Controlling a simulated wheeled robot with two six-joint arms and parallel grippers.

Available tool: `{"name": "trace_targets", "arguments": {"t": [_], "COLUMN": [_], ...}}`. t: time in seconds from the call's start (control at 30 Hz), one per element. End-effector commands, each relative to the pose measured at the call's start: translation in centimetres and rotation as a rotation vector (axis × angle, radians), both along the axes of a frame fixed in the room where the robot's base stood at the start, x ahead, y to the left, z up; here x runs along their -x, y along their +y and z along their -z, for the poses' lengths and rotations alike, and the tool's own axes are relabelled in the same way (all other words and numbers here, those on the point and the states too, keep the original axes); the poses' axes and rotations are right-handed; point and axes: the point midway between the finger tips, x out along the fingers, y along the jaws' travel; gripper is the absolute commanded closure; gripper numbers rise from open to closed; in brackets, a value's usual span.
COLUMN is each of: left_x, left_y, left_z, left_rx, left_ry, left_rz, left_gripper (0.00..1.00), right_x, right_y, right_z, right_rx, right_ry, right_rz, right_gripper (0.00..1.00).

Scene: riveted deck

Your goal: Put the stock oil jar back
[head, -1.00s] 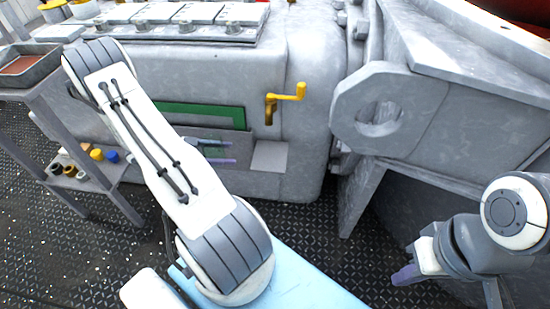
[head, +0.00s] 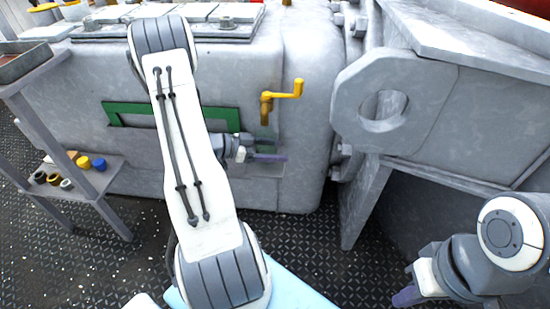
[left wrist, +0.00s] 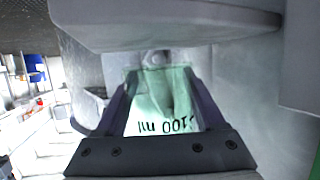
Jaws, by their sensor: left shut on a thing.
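In the left wrist view, a clear greenish jar (left wrist: 165,118) with "100 ml" lettering upside down sits between the two fingers of my left gripper (left wrist: 160,92). The gripper is shut on it. In the head view my left gripper (head: 268,156) is in front of the grey machine's face, just below the yellow crank handle; the jar cannot be made out clearly there. My right gripper (head: 407,296) is at the lower right, away from the machine's face, and its fingers are too foreshortened to tell open from shut.
The grey machine (head: 300,170) carries a yellow crank (head: 282,97) and a green frame (head: 122,106). A large grey bracket (head: 440,100) with a hole stands to the right. A shelf rack (head: 95,192) with several small coloured pots is at the left. The riveted floor (head: 110,265) shows open room.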

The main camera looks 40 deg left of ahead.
Motion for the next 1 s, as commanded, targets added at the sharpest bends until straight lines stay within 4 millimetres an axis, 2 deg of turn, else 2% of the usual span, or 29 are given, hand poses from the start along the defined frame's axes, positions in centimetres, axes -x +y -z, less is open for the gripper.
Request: {"name": "trace_targets", "arguments": {"t": [0.03,0.07,0.47,0.5,0.53,0.87,1.0], "left_x": [0.0,0.0,0.0,0.0,0.0,0.1,1.6], "left_y": [0.0,0.0,0.1,0.1,0.1,0.1,1.3], "left_z": [1.3,1.6,1.8,1.7,1.7,1.2,0.2], "left_rx": [0.001,0.001,0.001,0.000,0.000,-0.001,0.001], "left_ry": [0.001,0.001,0.000,0.000,0.000,-0.001,0.000], "left_rz": [0.000,0.000,-0.001,-0.001,-0.001,-0.002,-0.007], "left_gripper": [0.95,0.95,0.95,0.14,0.02,0.00,0.00], "right_x": [0.0,0.0,0.0,0.0,0.0,0.0,0.0], "right_y": [0.0,0.0,0.0,0.0,0.0,0.0,0.0], "right_z": [1.2,1.4,1.2,1.2,1.2,1.0,-0.5], "right_rx": [0.000,0.000,0.000,0.000,0.000,0.000,0.000], "right_ry": [0.000,0.000,0.000,0.000,0.000,0.000,0.000], "right_rz": [0.000,0.000,0.000,0.000,0.000,0.000,0.000], "right_gripper": [1.00,1.00,1.00,1.00,1.00,1.00,1.00]}}
